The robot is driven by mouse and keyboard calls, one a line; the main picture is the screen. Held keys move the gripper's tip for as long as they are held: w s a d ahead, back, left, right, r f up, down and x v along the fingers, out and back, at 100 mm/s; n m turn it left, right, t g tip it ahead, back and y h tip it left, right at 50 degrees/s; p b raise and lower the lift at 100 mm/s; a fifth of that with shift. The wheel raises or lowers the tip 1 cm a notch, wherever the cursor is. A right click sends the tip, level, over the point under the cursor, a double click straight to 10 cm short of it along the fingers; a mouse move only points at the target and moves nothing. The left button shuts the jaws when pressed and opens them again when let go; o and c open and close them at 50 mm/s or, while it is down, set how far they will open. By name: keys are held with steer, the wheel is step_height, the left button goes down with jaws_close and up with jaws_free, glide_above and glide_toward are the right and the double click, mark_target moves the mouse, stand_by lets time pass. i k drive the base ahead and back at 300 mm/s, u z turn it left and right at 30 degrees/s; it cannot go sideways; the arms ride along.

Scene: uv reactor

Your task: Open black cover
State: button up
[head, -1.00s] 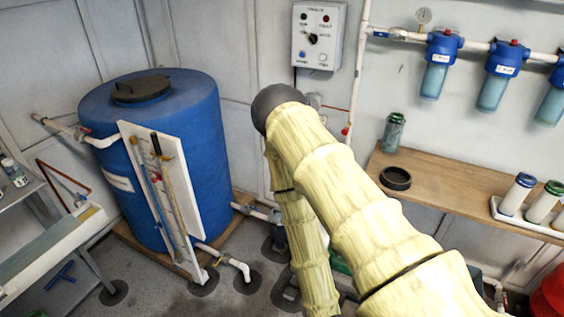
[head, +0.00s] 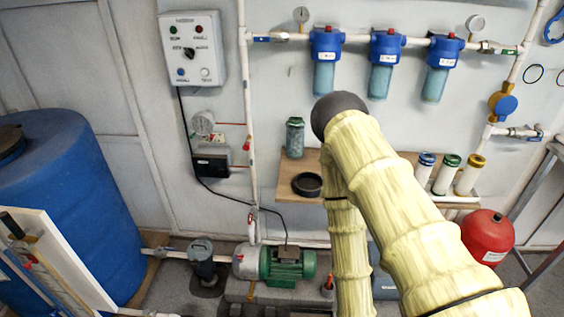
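A round black lid (head: 9,140) sits on top of the blue tank (head: 75,200) at the left; the frame's left edge cuts it off. A small black box (head: 210,166) is on the wall below a round gauge. A black ring-shaped part (head: 307,185) lies on the wooden shelf. I cannot tell which of these is the black cover. My arm, in a pale yellow sleeve, rises from the lower right, bends at a dark joint and runs down to the bottom edge. My gripper is out of view.
The wooden shelf (head: 284,174) also holds a grey-green canister (head: 295,138) and a white tray (head: 462,198) with three capped cartridges. A green pump (head: 288,267) and a red tank (head: 487,238) stand below. Blue filter housings (head: 327,50) hang along the wall.

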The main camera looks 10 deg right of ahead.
mark_target(204, 164)
steer(key=z, duration=0.2)
steer(key=i, duration=1.35)
steer(key=u, duration=0.75)
